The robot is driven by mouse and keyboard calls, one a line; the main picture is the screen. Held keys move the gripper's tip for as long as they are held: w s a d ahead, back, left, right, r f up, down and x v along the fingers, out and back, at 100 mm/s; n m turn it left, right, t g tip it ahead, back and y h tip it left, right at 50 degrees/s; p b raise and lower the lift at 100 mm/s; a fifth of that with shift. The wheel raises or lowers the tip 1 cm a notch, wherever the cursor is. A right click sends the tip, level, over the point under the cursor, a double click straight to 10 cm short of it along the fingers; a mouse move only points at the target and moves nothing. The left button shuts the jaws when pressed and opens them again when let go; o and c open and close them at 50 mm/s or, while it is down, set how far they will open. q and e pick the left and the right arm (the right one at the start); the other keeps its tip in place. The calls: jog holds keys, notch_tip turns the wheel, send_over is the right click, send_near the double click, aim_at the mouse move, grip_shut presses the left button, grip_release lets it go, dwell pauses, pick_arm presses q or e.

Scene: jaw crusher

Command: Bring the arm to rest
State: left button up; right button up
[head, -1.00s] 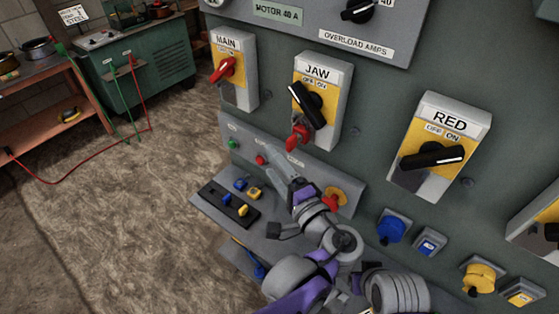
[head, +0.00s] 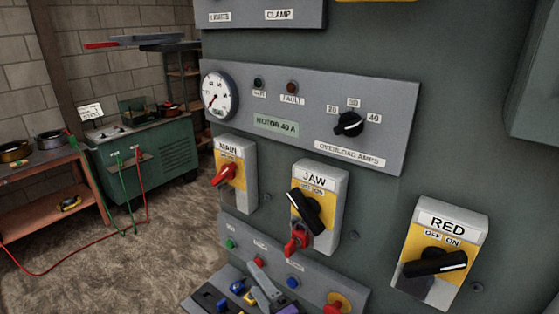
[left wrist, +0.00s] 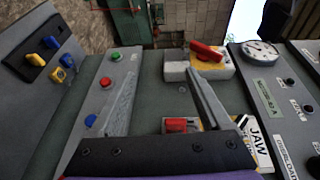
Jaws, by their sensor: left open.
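My left gripper (head: 258,276) shows at the bottom of the head view, in front of the lower button panel (head: 275,262). Only its grey fingers and a bit of purple show there; the rest of the arm is below the picture. In the left wrist view its two fingers (left wrist: 160,58) stand wide apart with nothing between them. The MAIN switch box (left wrist: 178,73) and the button panel's green button (left wrist: 116,54) lie beyond the fingers. In the head view the gripper looks clear of the JAW switch (head: 305,212). My right gripper does not show.
The MAIN switch (head: 228,173) has a red handle and the RED switch (head: 436,262) a black one. A red lock or tag (head: 297,241) hangs at the JAW switch. A gauge (head: 219,96) sits above.

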pick_arm(q)
jog(key=s+a+f+n+g, duration=0.2)
jog(key=a+f+g, duration=0.2)
jog(key=a+f, duration=0.3)
jog(key=s+a+f+n+g+h, duration=0.4)
jog(key=s+f+n+h, duration=0.5)
jog(key=s, duration=0.4)
jog(key=shift+a+f+g, duration=0.3)
jog(key=shift+a+f, duration=0.05)
jog(key=shift+a, duration=0.55)
